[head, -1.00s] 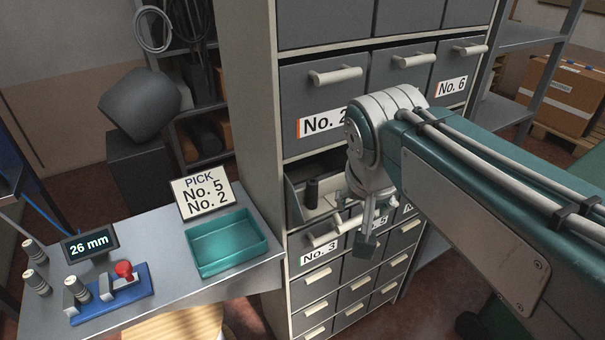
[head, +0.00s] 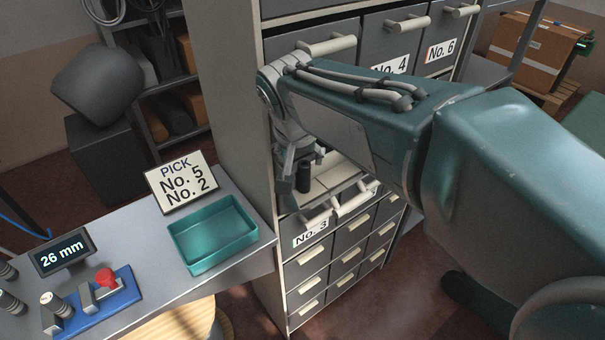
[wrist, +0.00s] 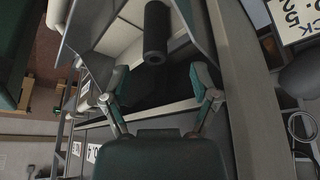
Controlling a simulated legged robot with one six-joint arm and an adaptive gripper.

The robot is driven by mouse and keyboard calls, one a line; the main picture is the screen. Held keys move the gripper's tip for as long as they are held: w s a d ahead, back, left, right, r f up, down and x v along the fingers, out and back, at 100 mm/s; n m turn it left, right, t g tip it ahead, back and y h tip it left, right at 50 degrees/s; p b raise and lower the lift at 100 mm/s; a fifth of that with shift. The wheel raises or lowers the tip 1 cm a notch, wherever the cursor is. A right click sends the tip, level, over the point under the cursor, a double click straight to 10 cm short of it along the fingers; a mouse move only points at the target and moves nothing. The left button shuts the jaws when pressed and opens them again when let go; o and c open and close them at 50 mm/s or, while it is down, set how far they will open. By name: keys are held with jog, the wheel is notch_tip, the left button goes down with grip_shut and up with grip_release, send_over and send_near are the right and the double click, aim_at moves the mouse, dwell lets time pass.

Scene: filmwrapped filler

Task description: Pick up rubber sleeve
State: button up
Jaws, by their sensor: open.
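The rubber sleeve, a dark upright cylinder (head: 304,176), stands in an open drawer (head: 338,172) of the grey cabinet. My gripper (head: 287,184) is at the drawer's left side, close to the sleeve, and partly hides that end of the drawer. In the wrist view the sleeve (wrist: 156,35) lies beyond the fingertips, roughly midway between them. The gripper (wrist: 161,84) is open there, its two teal-padded fingers spread and nothing between them. The head view does not show clearly how far the fingers are from the sleeve.
Closed drawers surround the open one, with a No. 3 drawer (head: 311,236) just below. A teal tray (head: 213,265) sits on the bench beside a sign (head: 182,182) reading "PICK No. 5 No. 2". A 26 mm display (head: 61,251) and blue gauge stand (head: 105,300) are at left.

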aim_at(305, 164)
jog(key=x, duration=0.3)
jog(key=shift+w+d+f, duration=0.1)
jog(key=shift+d+f, duration=0.05)
jog(key=shift+f, duration=0.2)
jog(key=shift+w+d+f, duration=0.1)
jog(key=shift+d, duration=0.25)
jog(key=shift+a, duration=0.3)
grip_shut()
jog(key=shift+d, duration=0.1)
jog(key=shift+d+r, duration=0.1)
jog(key=shift+r, duration=0.35)
jog(key=r, duration=0.6)
jog(key=shift+s+d+r, duration=0.15)
jog(key=shift+s, duration=0.25)
jog(key=s+d, duration=1)
jog(key=s, duration=0.6)
jog(key=shift+d, duration=0.35)
